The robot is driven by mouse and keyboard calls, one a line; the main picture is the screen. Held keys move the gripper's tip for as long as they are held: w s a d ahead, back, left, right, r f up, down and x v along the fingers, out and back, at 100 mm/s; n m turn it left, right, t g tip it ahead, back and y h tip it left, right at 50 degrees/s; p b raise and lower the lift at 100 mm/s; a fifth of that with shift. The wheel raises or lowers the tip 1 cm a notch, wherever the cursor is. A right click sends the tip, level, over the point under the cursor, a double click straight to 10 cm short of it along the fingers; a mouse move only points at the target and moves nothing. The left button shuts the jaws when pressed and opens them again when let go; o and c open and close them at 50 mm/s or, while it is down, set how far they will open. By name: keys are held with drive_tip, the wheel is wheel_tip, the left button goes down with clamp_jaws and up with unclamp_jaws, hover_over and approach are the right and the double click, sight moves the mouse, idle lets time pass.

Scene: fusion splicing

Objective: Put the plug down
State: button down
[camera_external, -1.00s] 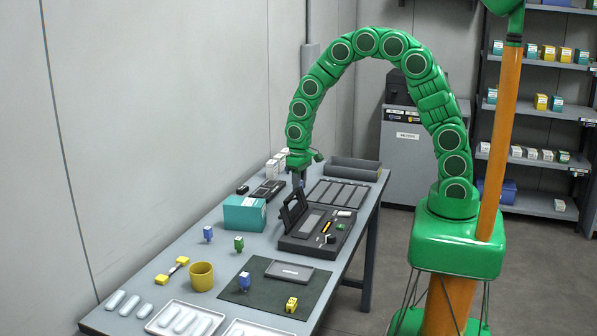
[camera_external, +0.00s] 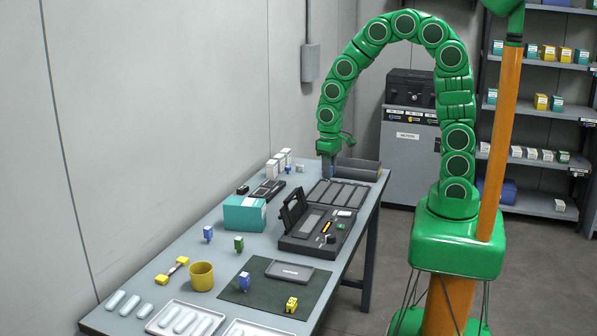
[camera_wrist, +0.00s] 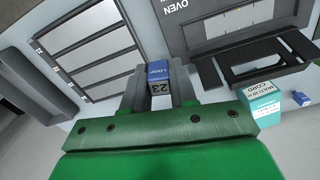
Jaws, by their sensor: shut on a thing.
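The plug in my gripper is a small blue and grey block marked LOOP and 23, seen in the wrist view (camera_wrist: 158,74). My gripper (camera_wrist: 158,86) has its two grey fingers shut on the plug's sides. In the outside view my gripper (camera_external: 326,172) points down over the far end of the table, beside the dark grey bin. The plug is too small to make out there. The black tray with long slots (camera_external: 345,194) lies just in front of my gripper. It also shows at the upper left of the wrist view (camera_wrist: 95,50).
Loose plugs stand nearer on the table: blue (camera_external: 208,234), green (camera_external: 239,244), another blue (camera_external: 244,282) and yellow (camera_external: 291,305). The dark bin (camera_external: 360,172), open black case (camera_external: 318,240), teal box (camera_external: 244,213) and white boxes (camera_external: 272,169) crowd the far half.

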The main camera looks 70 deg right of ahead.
drive_tip(key=shift+s+r, duration=0.25)
drive_tip(key=w+a+r+n, duration=0.2)
drive_tip(key=w+a+r, duration=0.8)
drive_tip(key=a, duration=0.3)
approach(247, 199)
drive_tip(key=shift+s+f, duration=0.4)
drive_tip(key=shift+w+a+f, duration=0.15)
drive_tip(key=shift+w+f, duration=0.25)
drive_tip(key=shift+f, duration=1.6)
drive_tip(key=shift+f, duration=0.15)
drive_tip(key=c, duration=0.9)
unclamp_jaws()
